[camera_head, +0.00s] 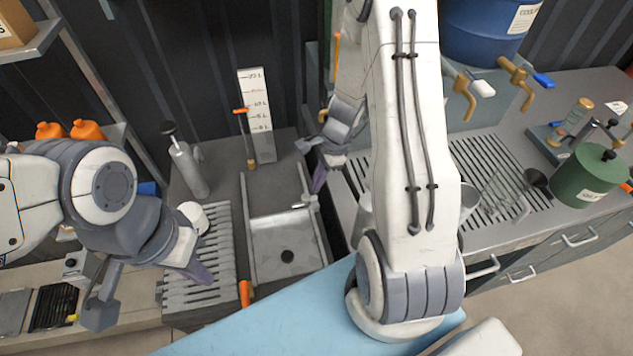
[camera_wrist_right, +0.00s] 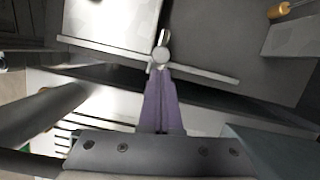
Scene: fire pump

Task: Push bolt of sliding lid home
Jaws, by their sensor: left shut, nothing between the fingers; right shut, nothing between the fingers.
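The sliding lid (camera_head: 283,262) is a pale metal plate with a dark round spot, lying between two rails on the dark tank top. It also shows at the top left in the right wrist view (camera_wrist_right: 112,22). The small metallic bolt (camera_head: 306,201) sits by the right-hand rail. In the right wrist view its round end (camera_wrist_right: 161,53) is right at my fingertips. My right gripper (camera_head: 319,186) is shut and empty, its purple fingers at the bolt; I cannot tell whether they touch. My left gripper (camera_head: 203,276) is shut and empty above the slatted grey rack, away from the lid.
The slatted rack (camera_head: 222,240) lies left of the lid. A grey cylinder pump (camera_head: 188,168) and a white level scale (camera_head: 257,115) stand behind. An orange handle (camera_head: 245,292) is at the front. A drain grate (camera_head: 490,170) and a green canister (camera_head: 588,178) are right.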

